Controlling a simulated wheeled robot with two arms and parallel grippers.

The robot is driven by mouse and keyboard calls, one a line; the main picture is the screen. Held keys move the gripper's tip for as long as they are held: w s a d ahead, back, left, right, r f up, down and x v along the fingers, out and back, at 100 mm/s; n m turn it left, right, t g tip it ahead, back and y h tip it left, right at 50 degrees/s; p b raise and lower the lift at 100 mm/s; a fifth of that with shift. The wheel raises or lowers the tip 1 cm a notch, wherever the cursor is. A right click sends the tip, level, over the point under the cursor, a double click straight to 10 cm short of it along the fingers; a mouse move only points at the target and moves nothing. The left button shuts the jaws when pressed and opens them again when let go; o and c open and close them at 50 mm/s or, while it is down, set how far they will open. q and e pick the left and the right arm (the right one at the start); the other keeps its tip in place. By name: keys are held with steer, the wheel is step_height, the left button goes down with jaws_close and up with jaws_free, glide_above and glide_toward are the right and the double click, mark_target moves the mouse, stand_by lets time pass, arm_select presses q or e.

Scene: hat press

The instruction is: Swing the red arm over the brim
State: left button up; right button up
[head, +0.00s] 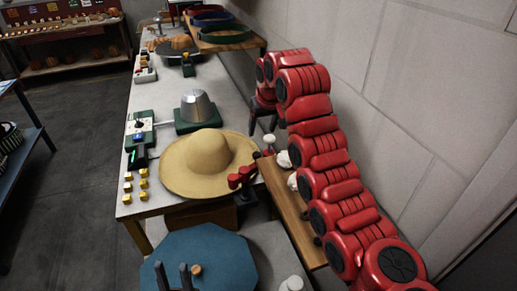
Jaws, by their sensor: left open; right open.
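A tan wide-brimmed hat (208,155) lies brim down at the near end of the long grey table. A small red arm (241,177) on a dark mount stands at the brim's right front edge. It overlaps the brim edge in the picture; I cannot tell how far it reaches above it. My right gripper (263,120) hangs beyond the hat to the right, at the end of my thick red segmented arm, its dark fingers apart and empty. My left gripper (174,273) shows at the bottom as two dark upright fingers, apart and empty, well short of the hat.
A metal crown-shaped block (197,106) on a green base stands behind the hat. A control box (139,129) and several yellow blocks (133,186) line the table's left edge. A wooden shelf (290,212) with white items is right of the hat. Open floor lies to the left.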

mark_target(257, 154)
steer(key=p+x, duration=0.4)
steer(key=x, duration=1)
steer(key=shift+d+p, duration=0.1)
steer(key=shift+p, duration=0.2)
steer(key=shift+w+f, duration=0.2)
steer(key=shift+f, duration=0.45)
jaws_close()
